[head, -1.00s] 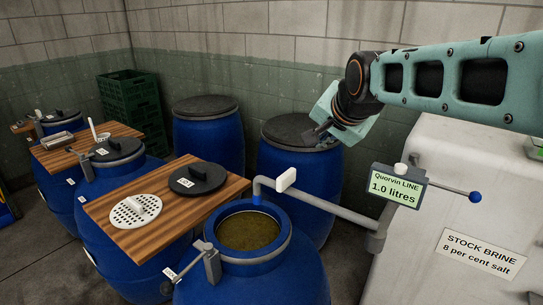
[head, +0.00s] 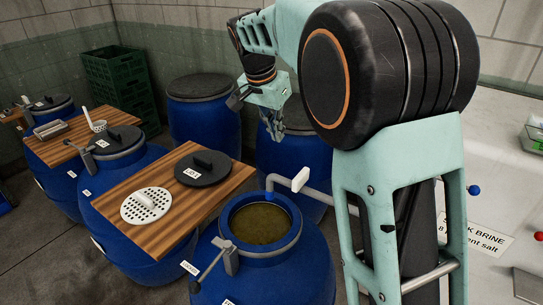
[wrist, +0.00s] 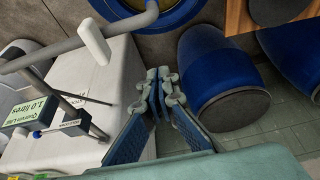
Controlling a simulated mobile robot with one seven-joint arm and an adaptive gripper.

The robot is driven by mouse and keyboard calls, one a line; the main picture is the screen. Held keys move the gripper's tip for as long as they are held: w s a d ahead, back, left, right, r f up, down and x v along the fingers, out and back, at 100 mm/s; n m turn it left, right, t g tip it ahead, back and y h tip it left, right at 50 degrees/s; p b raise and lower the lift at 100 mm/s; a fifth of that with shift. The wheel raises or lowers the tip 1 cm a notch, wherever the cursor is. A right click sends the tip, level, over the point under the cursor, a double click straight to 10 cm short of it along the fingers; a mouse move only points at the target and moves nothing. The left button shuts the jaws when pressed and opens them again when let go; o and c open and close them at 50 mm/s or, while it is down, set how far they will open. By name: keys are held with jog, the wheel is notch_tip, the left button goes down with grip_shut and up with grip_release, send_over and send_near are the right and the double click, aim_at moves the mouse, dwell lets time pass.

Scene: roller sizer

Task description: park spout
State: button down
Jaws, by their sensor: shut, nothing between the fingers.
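The spout is a grey pipe (head: 319,196) that ends over the open blue barrel (head: 262,222) of murky brown-green liquid. A white paddle-shaped handle (head: 300,179) stands on the pipe. In the wrist view the pipe (wrist: 92,36) and its white handle (wrist: 94,40) show at the upper left. My gripper (head: 276,134) is shut and empty, above and behind the spout, in front of a back barrel. In the wrist view my gripper (wrist: 158,98) points toward the pipe and is apart from it. My arm hides the pipe's right part in the head view.
A wooden board (head: 170,225) holds a white perforated disc (head: 146,205) and a black lid (head: 202,168). A lever clamp (head: 226,256) sits on the open barrel's rim. The white stock brine tank (head: 500,200) stands at right; its litre display (wrist: 31,111) shows in the wrist view.

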jog(key=shift+d, duration=0.1)
notch_tip(320, 180, down, 10)
jog(key=p, duration=0.1)
jog(key=shift+s+p, duration=0.25)
jog(key=shift+p, duration=0.1)
dwell(0.5)
jog(key=shift+a+f, duration=0.1)
jog(key=shift+a, duration=0.1)
